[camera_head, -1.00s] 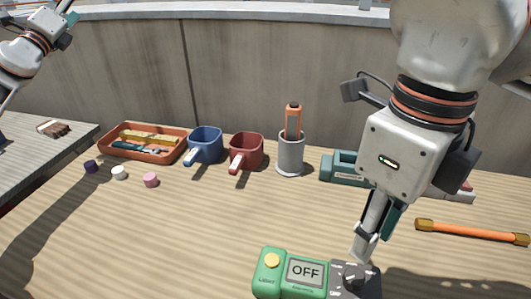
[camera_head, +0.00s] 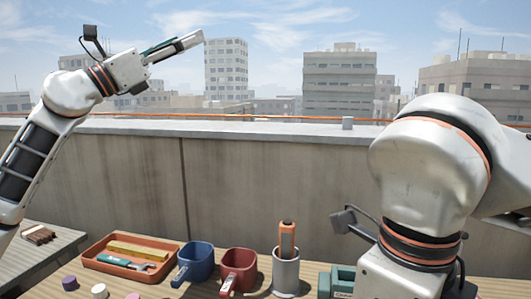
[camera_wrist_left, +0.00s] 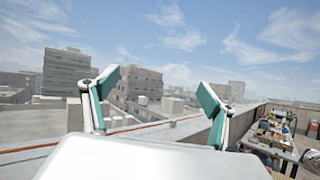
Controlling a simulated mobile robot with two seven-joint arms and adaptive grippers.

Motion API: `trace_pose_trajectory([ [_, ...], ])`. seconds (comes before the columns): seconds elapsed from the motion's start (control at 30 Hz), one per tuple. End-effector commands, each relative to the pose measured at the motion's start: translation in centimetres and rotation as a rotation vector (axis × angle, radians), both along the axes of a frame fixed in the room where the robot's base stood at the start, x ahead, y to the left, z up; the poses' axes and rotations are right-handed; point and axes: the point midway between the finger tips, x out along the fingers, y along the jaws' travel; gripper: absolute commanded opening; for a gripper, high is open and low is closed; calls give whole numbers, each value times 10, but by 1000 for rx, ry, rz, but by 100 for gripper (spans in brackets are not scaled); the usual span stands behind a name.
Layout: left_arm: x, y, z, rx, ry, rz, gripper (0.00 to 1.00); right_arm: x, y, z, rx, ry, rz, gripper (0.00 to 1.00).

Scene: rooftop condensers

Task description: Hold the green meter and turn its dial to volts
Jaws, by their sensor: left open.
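The green meter and its dial are outside both current views. My left gripper (camera_head: 188,44) is raised at the upper left of the head view, above the parapet and pointing right. It is open and empty. In the left wrist view its two teal-padded fingers (camera_wrist_left: 158,88) stand apart with only sky and buildings between them. My right arm comes down at the right of the head view. Its fingers are cut off below the bottom edge, so whether they touch the meter is hidden.
An orange tray (camera_head: 92,263) with tools, a blue mug (camera_head: 196,262), a red mug (camera_head: 239,270) and a grey cup (camera_head: 286,275) holding an orange-handled tool line the table's back. Small caps lie in front. A concrete parapet (camera_head: 110,180) stands behind. A brush (camera_head: 38,234) lies far left.

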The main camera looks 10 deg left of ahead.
Motion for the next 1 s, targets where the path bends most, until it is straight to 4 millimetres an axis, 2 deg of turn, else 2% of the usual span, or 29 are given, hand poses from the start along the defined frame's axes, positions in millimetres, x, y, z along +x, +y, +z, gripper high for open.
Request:
trace_pose_trajectory([
  [0.03,1,-23,-14,44,25,-29,85,0,0,0,0,0,0,28],
  [0.2,0,-94,-73,195,125,-125,85,0,0,1,0,-1,0,28],
  [0.37,-10,-153,-135,341,221,-216,85,0,0,1,0,-1,0,28],
  [0.5,-26,-197,-194,471,307,-298,85,0,0,1,0,-1,0,28],
  [0.7,-62,-247,-283,662,434,-415,85,0,0,1,0,-1,0,28],
  [0.87,-101,-273,-356,820,539,-515,85,0,0,1,0,-1,0,28],
  [1.0,-142,-287,-417,965,636,-602,85,0,0,1,0,-1,0,28],
])
